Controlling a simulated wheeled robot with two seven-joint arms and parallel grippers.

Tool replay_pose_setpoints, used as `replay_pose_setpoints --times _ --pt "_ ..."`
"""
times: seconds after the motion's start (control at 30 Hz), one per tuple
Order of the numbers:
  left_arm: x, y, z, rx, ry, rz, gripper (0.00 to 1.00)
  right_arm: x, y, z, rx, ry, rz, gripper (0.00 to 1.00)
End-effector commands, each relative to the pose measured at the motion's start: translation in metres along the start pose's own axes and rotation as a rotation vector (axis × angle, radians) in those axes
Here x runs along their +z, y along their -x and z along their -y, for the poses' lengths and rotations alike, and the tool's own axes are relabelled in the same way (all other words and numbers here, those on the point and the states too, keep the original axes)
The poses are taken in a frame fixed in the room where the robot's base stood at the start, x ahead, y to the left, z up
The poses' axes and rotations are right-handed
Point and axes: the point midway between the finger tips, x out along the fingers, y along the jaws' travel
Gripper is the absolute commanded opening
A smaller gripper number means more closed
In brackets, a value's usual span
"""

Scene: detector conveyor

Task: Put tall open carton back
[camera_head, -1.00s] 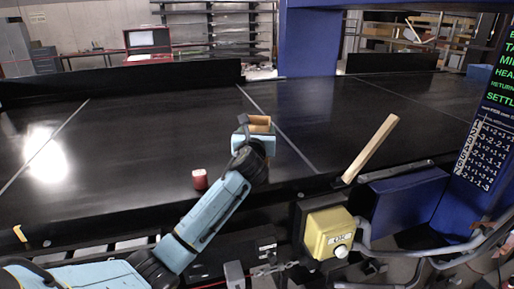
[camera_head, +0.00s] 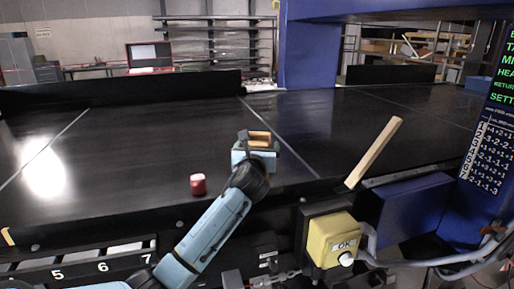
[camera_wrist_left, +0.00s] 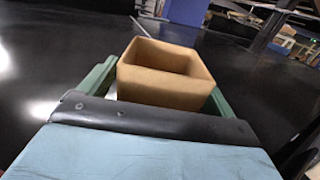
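The tall open carton (camera_wrist_left: 165,83) is a brown, open-topped box. In the left wrist view its empty inside shows and it stands between the two green fingers of my left gripper (camera_wrist_left: 160,92), which appear to touch its sides. In the head view the carton (camera_head: 259,136) shows at the end of my left arm, over the black conveyor belt (camera_head: 120,140), with its lower part hidden by my left gripper (camera_head: 258,148). I cannot tell whether its base touches the belt. My right gripper is not in view.
A yellow OK button box (camera_head: 333,240) and a wooden bar (camera_head: 374,152) are at the right front. Numbered slots (camera_head: 102,267) lie below the near belt edge. A blue pillar (camera_head: 310,40) stands behind.

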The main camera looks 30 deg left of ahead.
Motion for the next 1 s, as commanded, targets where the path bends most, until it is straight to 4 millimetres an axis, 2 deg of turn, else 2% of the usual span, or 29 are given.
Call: replay_pose_setpoints --times 0.3,0.43,0.8,1.0 --pt "0.003 0.000 0.000 -0.001 0.003 0.001 0.90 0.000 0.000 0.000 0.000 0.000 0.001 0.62" --pt "0.003 0.011 0.000 -0.001 0.000 0.000 0.90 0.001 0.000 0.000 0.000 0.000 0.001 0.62" --pt "0.002 0.078 0.000 -0.001 0.000 0.001 0.90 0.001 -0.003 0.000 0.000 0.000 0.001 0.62" --pt "0.002 0.107 0.000 -0.001 0.000 0.001 0.90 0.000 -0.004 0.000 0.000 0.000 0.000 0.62"
